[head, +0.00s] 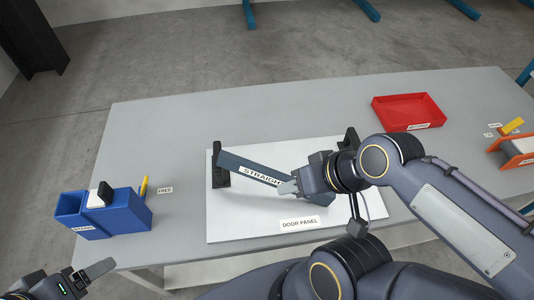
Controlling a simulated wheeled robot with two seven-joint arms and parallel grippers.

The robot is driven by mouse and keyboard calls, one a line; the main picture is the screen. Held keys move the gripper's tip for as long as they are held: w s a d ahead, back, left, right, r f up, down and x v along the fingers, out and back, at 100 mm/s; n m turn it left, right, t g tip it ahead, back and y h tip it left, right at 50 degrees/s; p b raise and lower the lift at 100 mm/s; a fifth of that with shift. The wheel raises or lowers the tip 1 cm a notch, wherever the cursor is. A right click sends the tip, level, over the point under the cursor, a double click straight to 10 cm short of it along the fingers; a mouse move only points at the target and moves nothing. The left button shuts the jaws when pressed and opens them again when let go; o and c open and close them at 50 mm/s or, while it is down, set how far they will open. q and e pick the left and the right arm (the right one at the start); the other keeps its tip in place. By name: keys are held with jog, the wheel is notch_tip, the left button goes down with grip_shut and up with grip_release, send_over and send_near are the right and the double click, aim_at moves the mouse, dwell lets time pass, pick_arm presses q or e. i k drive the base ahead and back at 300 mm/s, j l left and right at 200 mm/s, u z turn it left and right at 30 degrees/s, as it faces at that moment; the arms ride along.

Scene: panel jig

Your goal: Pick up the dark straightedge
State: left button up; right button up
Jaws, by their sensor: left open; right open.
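The dark straightedge (236,166) is a long blue-grey bar with a white label that reads "STRAIGH", the rest covered. It lies over the white door panel (228,228), its left end at a black block (221,172). My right gripper (291,187) is open at the bar's right part and hides some of it. I cannot tell whether its fingers straddle or touch the bar. My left gripper (85,274) is open and empty at the lower left, partly out of view and away from the straightedge.
A blue bin (125,212) with a white and black item stands at the left, a yellow marker (144,187) beside it. A red tray (408,110) is at the back right. An orange holder (516,150) stands at the right edge. The table's back left is clear.

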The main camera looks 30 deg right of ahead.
aim_at(251, 169)
jog(key=u, duration=1.5)
jog(key=k+l+u, duration=0.15)
jog(key=k, duration=0.3)
jog(key=k+l+u, duration=0.1)
jog(key=k+l, duration=0.2)
jog(key=k, duration=0.15)
jog(key=k+l+u, duration=0.15)
jog(key=k, duration=0.3)
